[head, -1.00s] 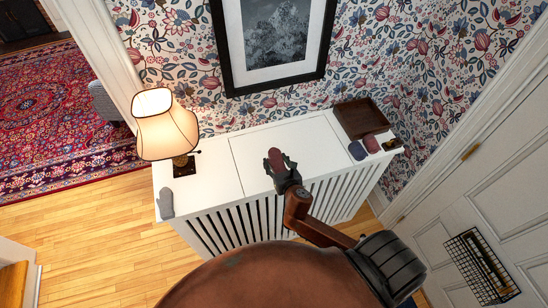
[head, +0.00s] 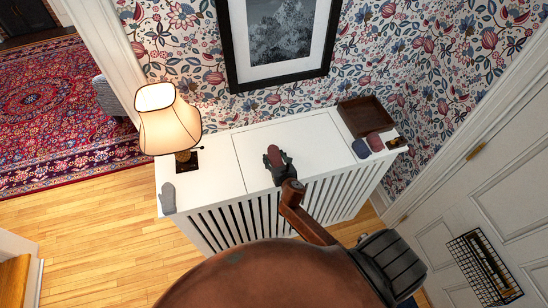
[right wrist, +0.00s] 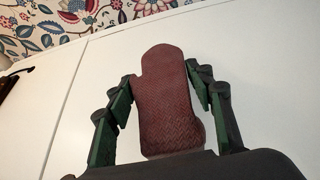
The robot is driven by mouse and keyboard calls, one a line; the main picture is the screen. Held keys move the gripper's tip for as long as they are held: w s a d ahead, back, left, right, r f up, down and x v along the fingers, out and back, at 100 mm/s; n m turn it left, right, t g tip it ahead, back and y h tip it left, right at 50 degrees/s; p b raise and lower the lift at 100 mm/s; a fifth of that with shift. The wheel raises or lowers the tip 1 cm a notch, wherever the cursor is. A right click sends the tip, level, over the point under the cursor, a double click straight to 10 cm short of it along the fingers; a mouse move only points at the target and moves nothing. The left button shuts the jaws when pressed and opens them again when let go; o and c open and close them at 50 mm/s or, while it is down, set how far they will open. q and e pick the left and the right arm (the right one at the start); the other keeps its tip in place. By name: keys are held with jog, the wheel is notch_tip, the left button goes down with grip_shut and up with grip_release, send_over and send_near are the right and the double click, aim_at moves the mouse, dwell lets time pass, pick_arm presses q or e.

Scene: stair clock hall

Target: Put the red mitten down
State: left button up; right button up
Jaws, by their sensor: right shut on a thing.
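The red mitten (head: 274,152) is in my right gripper (head: 275,158), over the middle of the white slatted cabinet's top (head: 310,143). In the right wrist view the mitten (right wrist: 168,100) stands out between the green-padded fingers (right wrist: 165,100), which are shut on it from both sides. The white top lies behind it there. I cannot tell whether the mitten touches the top. My left gripper is not in view.
A lit lamp (head: 168,125) and a grey mitten (head: 168,197) are on the cabinet's left end. A blue mitten (head: 361,149), another dark red mitten (head: 375,142), a brown wooden tray (head: 365,116) and a small dark object (head: 396,143) are at the right. The top around my gripper is clear.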

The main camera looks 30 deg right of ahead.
jog(key=shift+f, duration=0.15)
jog(key=o, duration=1.2)
jog(key=shift+c, duration=0.2)
jog(key=shift+s+r, duration=0.15)
jog(key=shift+r, duration=0.1)
jog(key=v, duration=1.1)
jog(key=shift+s+a+r, duration=0.1)
jog(key=shift+s, duration=0.25)
